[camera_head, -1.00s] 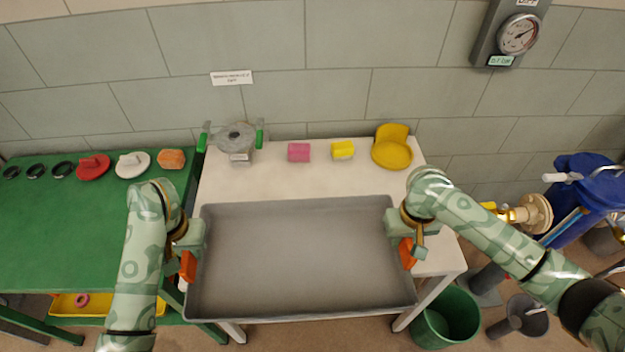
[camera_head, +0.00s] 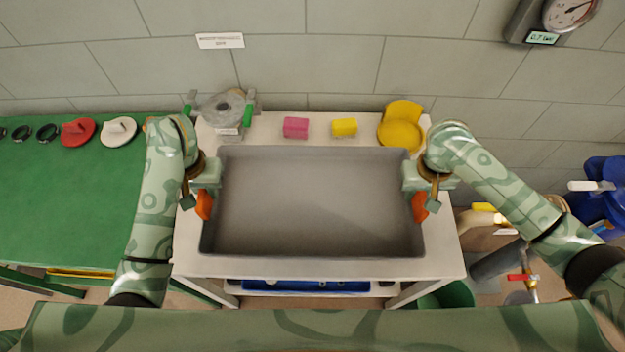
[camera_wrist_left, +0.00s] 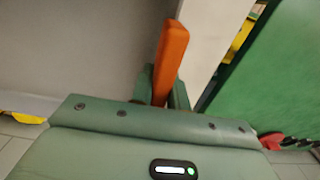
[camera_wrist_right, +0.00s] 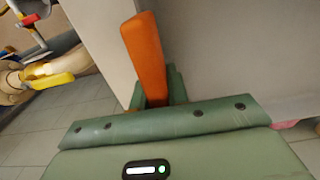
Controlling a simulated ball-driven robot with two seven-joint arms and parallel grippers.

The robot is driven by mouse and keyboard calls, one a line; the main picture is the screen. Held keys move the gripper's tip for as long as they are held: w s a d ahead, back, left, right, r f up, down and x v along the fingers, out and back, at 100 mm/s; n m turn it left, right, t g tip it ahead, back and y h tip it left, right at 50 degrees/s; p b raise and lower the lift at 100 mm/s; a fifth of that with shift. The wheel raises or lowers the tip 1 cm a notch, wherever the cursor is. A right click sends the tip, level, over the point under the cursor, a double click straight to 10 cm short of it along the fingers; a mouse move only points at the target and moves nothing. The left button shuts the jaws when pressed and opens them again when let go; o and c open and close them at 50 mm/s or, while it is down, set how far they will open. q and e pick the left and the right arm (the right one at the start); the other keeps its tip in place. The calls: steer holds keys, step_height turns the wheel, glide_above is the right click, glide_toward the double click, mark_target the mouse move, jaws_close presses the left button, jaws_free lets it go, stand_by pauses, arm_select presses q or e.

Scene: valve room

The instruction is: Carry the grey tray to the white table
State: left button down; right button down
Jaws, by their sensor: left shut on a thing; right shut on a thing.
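The grey tray (camera_head: 315,205) is empty and spans the front and middle of the white table (camera_head: 330,268) in the head view. Whether it rests on the top or hangs just above it I cannot tell. My left gripper (camera_head: 204,200) is shut on the tray's orange left handle, which shows in the left wrist view (camera_wrist_left: 170,60). My right gripper (camera_head: 419,202) is shut on the orange right handle, which shows in the right wrist view (camera_wrist_right: 144,55).
A grey valve body (camera_head: 224,108), a pink block (camera_head: 295,127), a yellow block (camera_head: 344,127) and a yellow scoop-shaped piece (camera_head: 401,127) stand along the table's back. A green table (camera_head: 75,205) adjoins at left. A blue container (camera_head: 600,200) and pipes stand at right.

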mark_target(213, 202)
steer(key=shift+f, duration=0.1)
